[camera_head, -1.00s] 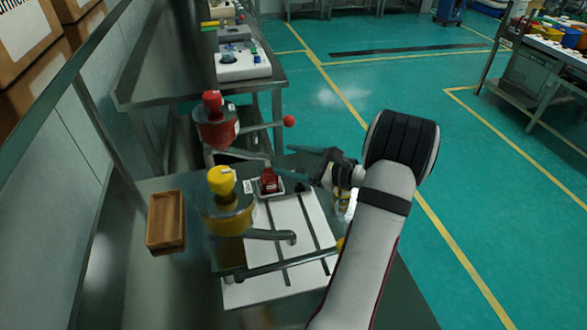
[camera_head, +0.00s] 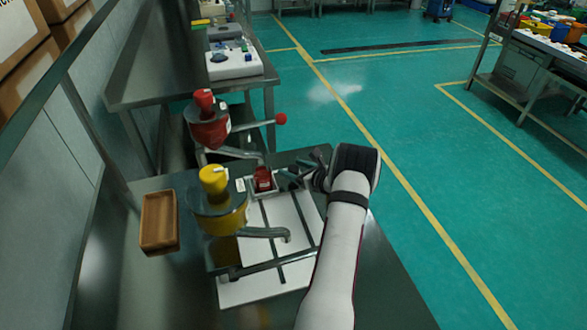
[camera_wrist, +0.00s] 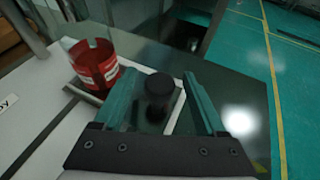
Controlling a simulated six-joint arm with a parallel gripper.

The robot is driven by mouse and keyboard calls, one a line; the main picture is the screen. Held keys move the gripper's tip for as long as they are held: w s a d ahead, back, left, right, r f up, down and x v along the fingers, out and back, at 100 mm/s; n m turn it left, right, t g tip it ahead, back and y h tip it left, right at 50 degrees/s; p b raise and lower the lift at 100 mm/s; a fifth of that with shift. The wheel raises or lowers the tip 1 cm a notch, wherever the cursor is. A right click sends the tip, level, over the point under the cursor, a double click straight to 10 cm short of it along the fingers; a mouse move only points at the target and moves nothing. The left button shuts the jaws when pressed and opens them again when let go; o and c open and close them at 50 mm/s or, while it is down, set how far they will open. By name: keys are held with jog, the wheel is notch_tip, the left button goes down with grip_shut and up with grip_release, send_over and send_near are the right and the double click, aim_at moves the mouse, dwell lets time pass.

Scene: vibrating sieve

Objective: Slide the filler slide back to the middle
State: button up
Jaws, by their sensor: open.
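The filler station has a white base plate (camera_head: 299,223) with dark rails on the bench. At its far end, a red cup-like part (camera_head: 262,178) sits in a small pale-edged holder, which looks like the filler slide. In the wrist view, the red part (camera_wrist: 95,66) with a white label stands left of my fingers. My gripper (camera_head: 297,172) is just right of it, low over the bench. Its two teal fingers (camera_wrist: 160,92) are apart. A black round knob (camera_wrist: 160,90) shows between them; I cannot tell if they touch it.
A yellow hopper (camera_head: 220,215) and a red hopper (camera_head: 208,125) with a red ball-ended lever (camera_head: 281,119) stand left of the slide. A metal bar (camera_head: 275,263) crosses the plate's near side. A wooden tray (camera_head: 159,222) lies at left. The bench is clear at near right.

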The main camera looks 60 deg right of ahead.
jog(key=shift+w+f, duration=0.1)
grip_shut()
dwell(0.4)
dwell(1.0)
